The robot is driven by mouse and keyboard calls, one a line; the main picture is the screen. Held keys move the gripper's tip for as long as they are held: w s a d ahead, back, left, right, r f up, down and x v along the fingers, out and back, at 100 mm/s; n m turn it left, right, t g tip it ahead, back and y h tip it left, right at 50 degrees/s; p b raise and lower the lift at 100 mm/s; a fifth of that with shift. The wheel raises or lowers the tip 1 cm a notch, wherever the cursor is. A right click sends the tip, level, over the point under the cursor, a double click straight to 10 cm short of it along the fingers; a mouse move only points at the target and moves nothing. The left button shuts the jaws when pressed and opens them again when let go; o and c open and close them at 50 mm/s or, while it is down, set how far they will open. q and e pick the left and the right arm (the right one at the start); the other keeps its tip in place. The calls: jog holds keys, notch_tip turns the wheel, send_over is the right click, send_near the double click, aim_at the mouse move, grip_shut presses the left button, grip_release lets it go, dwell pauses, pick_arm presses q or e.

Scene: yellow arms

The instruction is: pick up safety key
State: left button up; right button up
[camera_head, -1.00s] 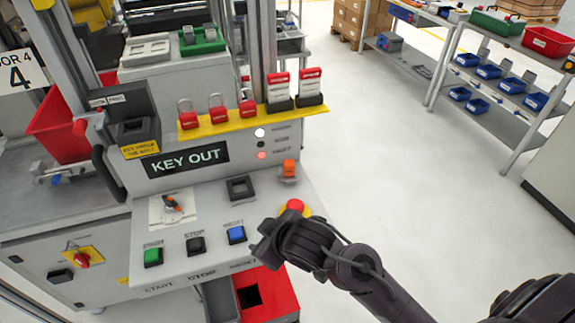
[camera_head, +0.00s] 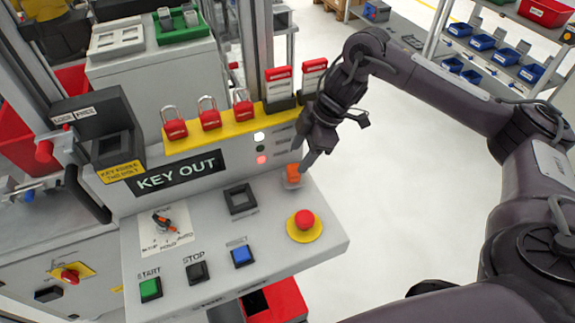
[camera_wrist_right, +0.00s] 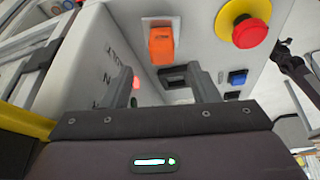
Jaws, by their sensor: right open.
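The safety key looks to be the orange block (camera_head: 293,173) standing at the back right of the console's sloped top. In the right wrist view the orange key (camera_wrist_right: 162,45) is upright on a pale plate, beyond the fingertips. My right gripper (camera_head: 303,157) is open, with its fingers pointing down right by the key. In the wrist view the right gripper (camera_wrist_right: 163,82) has its two fingers spread wide with nothing between them, and the key sits in line with the gap. Contact cannot be told. My left gripper is not in view.
A red emergency stop (camera_head: 305,220) on a yellow disc sits just in front of the key. A black square socket (camera_head: 240,198) lies to its left. A yellow ledge (camera_head: 222,133) with red padlocks and tags rises behind. Open floor (camera_head: 400,180) lies to the right.

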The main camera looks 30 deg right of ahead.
aim_at(295, 167)
jog(key=shift+s+d+f, duration=0.15)
jog(key=shift+d+f, duration=0.1)
jog(key=shift+f, duration=0.25)
jog(key=shift+a+f, duration=0.15)
jog(key=shift+f, duration=0.1)
jog(key=x, duration=0.4)
jog(key=shift+a, duration=0.15)
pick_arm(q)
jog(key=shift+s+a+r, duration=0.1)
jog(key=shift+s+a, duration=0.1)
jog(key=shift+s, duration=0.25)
pick_arm(e)
jog(key=shift+a+f, duration=0.1)
jog(key=shift+f, duration=0.25)
jog(key=shift+c, duration=0.2)
jog(key=c, duration=1)
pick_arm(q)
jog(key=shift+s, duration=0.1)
pick_arm(e)
jog(key=shift+c, duration=0.2)
